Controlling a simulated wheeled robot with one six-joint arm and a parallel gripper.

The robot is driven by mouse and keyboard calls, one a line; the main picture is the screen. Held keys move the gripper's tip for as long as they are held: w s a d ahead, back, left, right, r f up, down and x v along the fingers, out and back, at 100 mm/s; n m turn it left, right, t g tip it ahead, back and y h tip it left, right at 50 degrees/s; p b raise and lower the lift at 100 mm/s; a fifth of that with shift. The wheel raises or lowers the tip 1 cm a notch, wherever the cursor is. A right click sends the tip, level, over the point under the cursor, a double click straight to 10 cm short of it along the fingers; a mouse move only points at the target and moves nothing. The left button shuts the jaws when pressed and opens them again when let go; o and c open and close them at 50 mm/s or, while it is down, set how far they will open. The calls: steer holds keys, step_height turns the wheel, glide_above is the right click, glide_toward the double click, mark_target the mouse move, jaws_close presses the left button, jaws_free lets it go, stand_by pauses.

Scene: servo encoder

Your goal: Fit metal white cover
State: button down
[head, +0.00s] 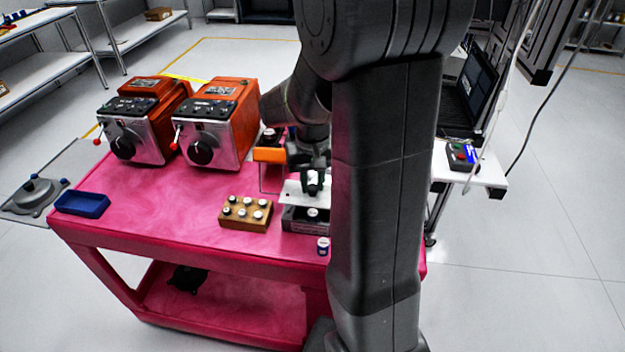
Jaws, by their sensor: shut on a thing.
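My gripper (314,186) points down over the pink table, right of centre and partly beside my own dark arm link. It is shut on the white cover (293,190), a pale flat piece. The cover is just behind and above a dark grey open box (294,222); whether they touch I cannot tell. A small round white-topped part (313,212) shows at the box. My arm hides the right side of the cover and box.
A wooden block with several white-topped pegs (246,213) stands left of the box. A small blue-and-white cylinder (323,246) stands near the front edge. Two orange machines (217,125) stand at the back left. A blue tray (82,204) lies far left; the table between is clear.

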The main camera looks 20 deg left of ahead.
mark_target(313, 195)
steer(key=shift+f+b, duration=1.65)
steer(key=shift+f, duration=0.6)
steer(key=shift+f, duration=0.15)
steer(key=shift+f+b, duration=0.3)
steer(key=shift+f, duration=0.1)
steer(key=c, duration=1.1)
jaws_free()
steer(key=shift+c, duration=0.5)
